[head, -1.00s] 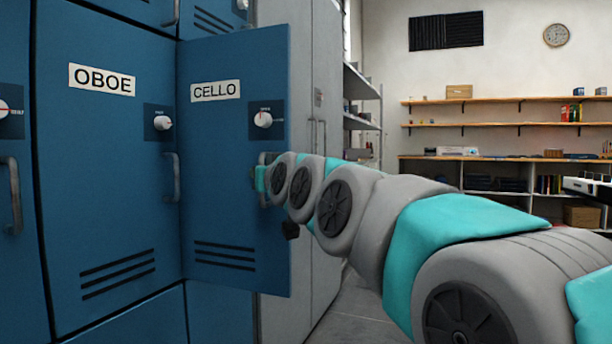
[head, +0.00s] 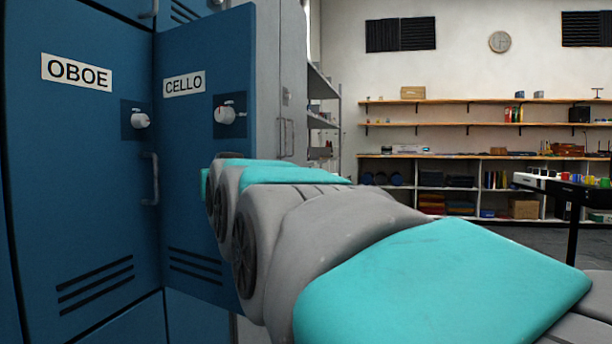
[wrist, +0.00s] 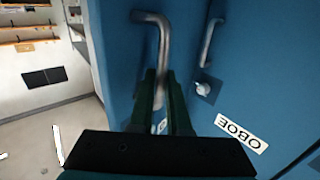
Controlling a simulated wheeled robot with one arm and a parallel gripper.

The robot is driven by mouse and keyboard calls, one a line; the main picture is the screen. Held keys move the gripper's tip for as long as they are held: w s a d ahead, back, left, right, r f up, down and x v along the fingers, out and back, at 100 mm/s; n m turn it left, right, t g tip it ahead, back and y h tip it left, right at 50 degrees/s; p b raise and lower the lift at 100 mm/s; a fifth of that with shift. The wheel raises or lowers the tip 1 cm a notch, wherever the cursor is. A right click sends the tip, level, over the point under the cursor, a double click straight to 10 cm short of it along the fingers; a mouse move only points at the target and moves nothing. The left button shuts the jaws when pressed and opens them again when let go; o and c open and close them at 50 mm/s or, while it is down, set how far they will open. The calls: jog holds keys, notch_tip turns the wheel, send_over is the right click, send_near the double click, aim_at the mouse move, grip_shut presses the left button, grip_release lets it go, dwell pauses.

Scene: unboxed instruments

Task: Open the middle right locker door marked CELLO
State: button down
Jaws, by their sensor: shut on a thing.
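The CELLO door (head: 190,130) is blue, with a white label, a dial and slots low down. It stands ajar, angled out from the locker front, in the head view. Its metal handle (wrist: 158,30) shows in the wrist view. My gripper (wrist: 163,80) is shut on that handle, its two dark green fingers to either side of the bar. In the head view my arm hides the handle and most of the gripper. The locker's inside is not visible.
The shut OBOE door (head: 80,180) is left of the CELLO door, with its own handle (head: 151,180) close by. Grey cabinets (head: 283,90) stand behind the open door. Shelves (head: 470,125) line the far wall. A black stand (head: 572,225) is at the right.

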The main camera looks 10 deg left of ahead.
jog(key=shift+s+a, duration=0.3)
jog(key=shift+s, duration=0.05)
jog(key=c, duration=1.1)
grip_release()
jog(key=shift+s+a, duration=0.15)
jog(key=shift+c, duration=0.2)
jog(key=shift+o, duration=1.3)
